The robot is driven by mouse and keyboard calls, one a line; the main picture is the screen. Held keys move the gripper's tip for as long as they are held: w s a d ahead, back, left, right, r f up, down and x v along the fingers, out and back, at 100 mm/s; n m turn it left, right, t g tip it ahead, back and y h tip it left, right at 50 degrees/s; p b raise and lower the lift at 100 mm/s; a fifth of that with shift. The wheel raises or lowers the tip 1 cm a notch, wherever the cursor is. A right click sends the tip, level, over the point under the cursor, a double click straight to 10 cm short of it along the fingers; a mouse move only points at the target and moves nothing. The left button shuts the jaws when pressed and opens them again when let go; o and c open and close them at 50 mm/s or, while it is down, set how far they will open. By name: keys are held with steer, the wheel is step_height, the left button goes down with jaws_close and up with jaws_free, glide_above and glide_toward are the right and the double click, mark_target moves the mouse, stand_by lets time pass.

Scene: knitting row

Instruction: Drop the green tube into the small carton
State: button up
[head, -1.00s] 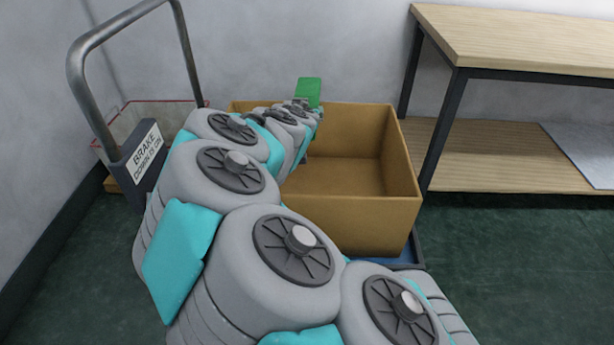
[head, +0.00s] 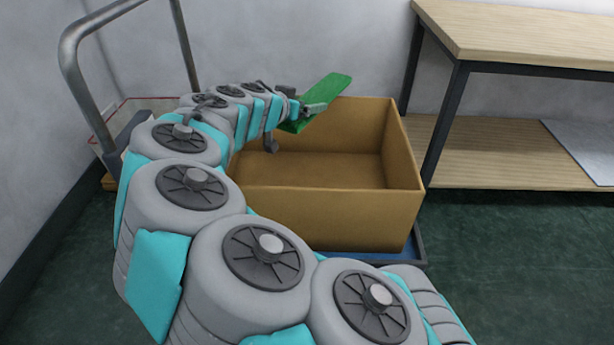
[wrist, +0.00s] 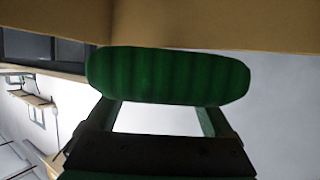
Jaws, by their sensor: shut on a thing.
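The green tube (head: 327,98) is held in my gripper (head: 301,110), above the back part of the open brown carton (head: 330,208). In the head view the tube slants up to the right, over the carton's back rim. In the wrist view the ribbed tube (wrist: 168,77) lies across both fingers of my gripper (wrist: 160,103), which are shut on it. A tan surface, seemingly the carton (wrist: 215,22), fills the top of the wrist view. My arm hides the carton's left side; the visible part of its floor looks empty.
The carton stands on a blue trolley deck (head: 400,256). The trolley's grey handle (head: 72,60) rises at the left. A clear bin with a red rim (head: 133,112) stands behind it. A wooden workbench with a lower shelf (head: 480,150) is close at the right.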

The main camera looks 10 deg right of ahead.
mark_target(286, 130)
steer(key=s+m+g+h, duration=0.1)
steer(key=s+a+r+m+g+h+b, duration=0.1)
steer(key=s, duration=0.1)
steer(key=s+r+m+g+h, duration=0.1)
steer(key=s+m, duration=0.1)
steer(key=shift+a+g, duration=0.3)
steer(key=shift+a, duration=0.1)
steer(key=shift+f+b, duration=0.6)
steer(key=shift+f, duration=2.3)
steer(key=o, duration=1.1)
steer(key=shift+c, duration=0.2)
steer(key=v, duration=0.8)
steer(key=shift+b, duration=0.3)
steer(key=shift+d, duration=0.1)
